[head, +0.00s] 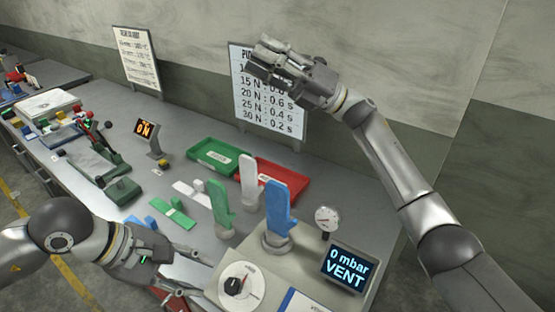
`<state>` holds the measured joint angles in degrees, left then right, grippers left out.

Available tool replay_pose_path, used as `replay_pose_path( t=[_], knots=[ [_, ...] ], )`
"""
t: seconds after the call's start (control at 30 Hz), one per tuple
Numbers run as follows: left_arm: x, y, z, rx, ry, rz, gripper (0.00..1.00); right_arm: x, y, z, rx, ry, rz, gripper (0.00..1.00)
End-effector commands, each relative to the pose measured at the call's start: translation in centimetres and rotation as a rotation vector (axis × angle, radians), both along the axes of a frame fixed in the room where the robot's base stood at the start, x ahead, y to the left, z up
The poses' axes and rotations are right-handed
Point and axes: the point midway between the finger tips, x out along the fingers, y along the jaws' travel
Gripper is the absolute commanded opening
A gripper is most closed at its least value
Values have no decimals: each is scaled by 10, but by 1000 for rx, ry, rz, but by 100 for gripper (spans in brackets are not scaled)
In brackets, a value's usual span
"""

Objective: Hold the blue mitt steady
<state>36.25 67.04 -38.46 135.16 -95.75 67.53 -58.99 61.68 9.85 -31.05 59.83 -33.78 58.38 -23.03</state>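The blue mitt (279,208) stands upright on a round grey mount on the raised box at the front right of the bench. My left gripper (196,275) is low at the front, left of the blue mitt and apart from it. My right gripper (262,58) is raised high in front of the wall chart, above and clear of the mitt. Its fingers point left, and the gap between them cannot be made out. No gripper touches the mitt.
A green form (220,206) and a white form (249,178) stand upright left of the mitt. A gauge (327,219), a display reading "0 mbar VENT" (346,268) and a dial (240,287) surround it. Green (218,169) and red (300,181) trays lie behind.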

Motion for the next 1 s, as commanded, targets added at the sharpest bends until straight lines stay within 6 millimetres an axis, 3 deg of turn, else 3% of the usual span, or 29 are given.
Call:
replay_pose_path(
  t=[0.03,0.13,0.23,0.33,0.47,0.6,0.8,1.0],
  knots=[
    [0,0,0,0,0,0,36,-21,24,2,-96,-60,63,36],
    [0,0,0,0,0,0,36,-61,64,-14,-322,-164,187,36],
    [0,0,0,0,0,0,36,-94,89,-43,-574,-253,290,36],
    [0,0,0,0,0,0,36,-117,97,-77,-846,-325,367,36],
    [0,0,0,0,0,0,36,-128,82,-122,-1216,-388,415,36],
    [0,0,0,0,0,0,36,-122,45,-152,-1588,-414,396,36],
    [0,0,0,0,0,0,36,-105,-5,-163,-1947,-403,314,36],
    [0,0,0,0,0,0,36,-99,-23,-167,-2065,-389,273,36]
  ],
)
